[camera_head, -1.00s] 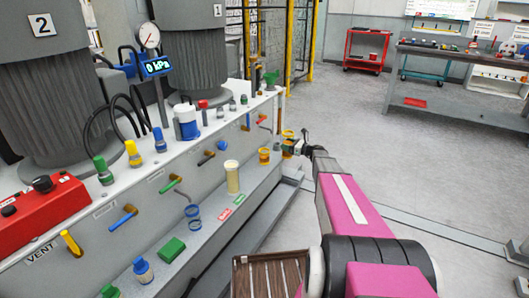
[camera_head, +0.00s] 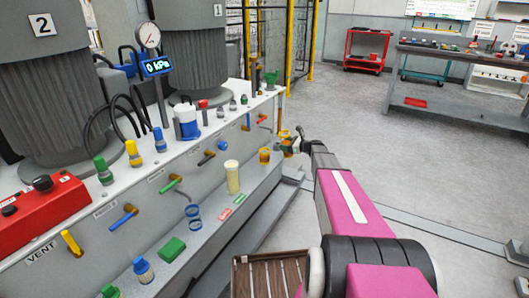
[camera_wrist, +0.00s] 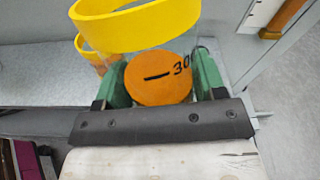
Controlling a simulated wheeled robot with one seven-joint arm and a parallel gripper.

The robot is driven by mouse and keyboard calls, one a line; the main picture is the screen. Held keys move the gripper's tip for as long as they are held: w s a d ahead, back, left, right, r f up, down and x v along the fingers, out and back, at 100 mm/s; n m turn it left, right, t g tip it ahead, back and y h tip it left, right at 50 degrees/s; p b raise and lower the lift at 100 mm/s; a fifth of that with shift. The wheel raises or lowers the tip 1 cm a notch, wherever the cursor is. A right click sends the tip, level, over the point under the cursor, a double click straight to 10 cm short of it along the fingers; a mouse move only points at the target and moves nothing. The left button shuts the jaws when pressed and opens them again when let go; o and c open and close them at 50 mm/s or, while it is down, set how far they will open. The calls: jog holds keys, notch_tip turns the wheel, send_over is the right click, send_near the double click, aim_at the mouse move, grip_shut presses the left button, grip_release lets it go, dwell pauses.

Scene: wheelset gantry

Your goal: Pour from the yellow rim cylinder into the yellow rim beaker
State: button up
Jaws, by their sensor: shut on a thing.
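My gripper (camera_wrist: 161,80) has green fingers, shut on a clear vessel that I take to be the yellow rim cylinder. Its wide yellow rim (camera_wrist: 150,28) shows above the fingers in the wrist view. An orange disc (camera_wrist: 158,82), marked 300, sits between the fingers. In the head view my gripper (camera_head: 291,146) is small, just right of a yellow rim vessel (camera_head: 264,156) with orange colour in it, apparently the beaker, standing on the ledge. Part of another yellow ring (camera_wrist: 84,47) shows behind the held rim. Whether the vessels touch cannot be told.
The ledge (camera_head: 165,275) also bears a tall cream cylinder (camera_head: 232,178), a blue-ringed vessel (camera_head: 194,217) and a green block (camera_head: 172,249). The panel behind has several projecting coloured handles. Open floor (camera_head: 400,185) lies to the right.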

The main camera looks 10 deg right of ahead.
aim_at(283, 139)
jog(key=shift+s+a+n+g+h, duration=0.1)
jog(key=shift+a+n+g+h, duration=0.2)
jog(key=shift+a+n+h, duration=0.55)
jog(key=shift+s+a+f+n+h, duration=0.15)
jog(key=shift+a+n+h, duration=0.2)
jog(key=shift+n+h, duration=0.6)
jog(key=shift+h, duration=0.6)
jog(key=shift+d+r+n+h+p, duration=0.15)
jog(key=shift+r+n+h+p, duration=0.3)
jog(key=shift+r+n+h, duration=0.85)
dwell(3.9)
jog(key=shift+d+f+m, duration=0.1)
jog(key=shift+m, duration=0.5)
jog(key=shift+f+m+y, duration=0.5)
jog(key=shift+f+y, duration=0.35)
jog(key=shift+y, duration=0.15)
